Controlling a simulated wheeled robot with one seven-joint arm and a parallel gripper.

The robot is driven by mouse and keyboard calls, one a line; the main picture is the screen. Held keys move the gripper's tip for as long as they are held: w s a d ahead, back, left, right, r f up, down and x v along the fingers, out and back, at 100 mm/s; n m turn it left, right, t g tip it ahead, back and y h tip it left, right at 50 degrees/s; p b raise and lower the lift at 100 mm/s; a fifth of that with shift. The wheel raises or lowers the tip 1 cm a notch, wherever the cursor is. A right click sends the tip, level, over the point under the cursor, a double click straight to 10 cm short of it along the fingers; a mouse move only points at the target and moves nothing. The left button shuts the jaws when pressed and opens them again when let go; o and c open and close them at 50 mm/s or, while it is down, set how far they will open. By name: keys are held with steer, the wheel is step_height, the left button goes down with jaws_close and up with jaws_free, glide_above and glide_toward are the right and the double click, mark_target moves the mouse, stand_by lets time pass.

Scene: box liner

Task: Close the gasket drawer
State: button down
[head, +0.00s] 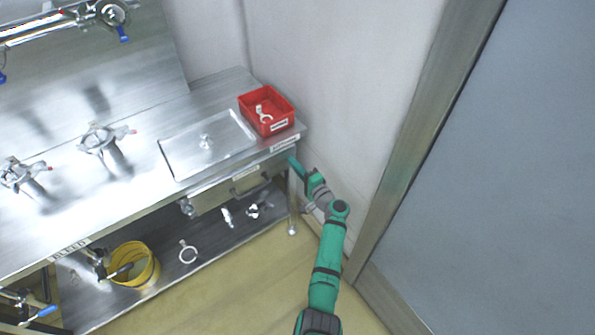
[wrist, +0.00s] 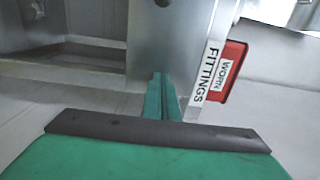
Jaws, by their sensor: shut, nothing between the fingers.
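In the head view, a drawer front (head: 226,197) with a dark bar handle (head: 257,190) shows under the right part of the steel counter. A small white label (head: 245,173) sits on the edge above it, too small to read, and I cannot tell how far the drawer stands open. My green gripper (head: 293,162) is shut and empty, by the counter's right front corner, right of the drawer. In the wrist view its fingers (wrist: 163,97) point at a grey metal surface (wrist: 150,45); I cannot tell whether they touch it.
A red bin (head: 284,117) labelled WORN stands on the counter's right end, above a FITTINGS label (wrist: 207,72). A yellow bucket (head: 146,276) and a white ring (head: 188,252) are on the lower shelf. A wall closes the right side.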

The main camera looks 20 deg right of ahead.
steer(key=shift+w+a+r, duration=0.1)
steer(key=shift+w+a, duration=0.3)
steer(key=shift+w, duration=0.25)
steer(key=shift+w+a+r, duration=0.1)
steer(key=shift+w+a, duration=0.3)
steer(key=shift+w, duration=0.25)
steer(key=s+d, duration=0.3)
steer(key=s, duration=1.1)
steer(key=shift+s+d+f, duration=0.2)
steer(key=shift+s+d, duration=0.15)
steer(key=shift+d, duration=0.05)
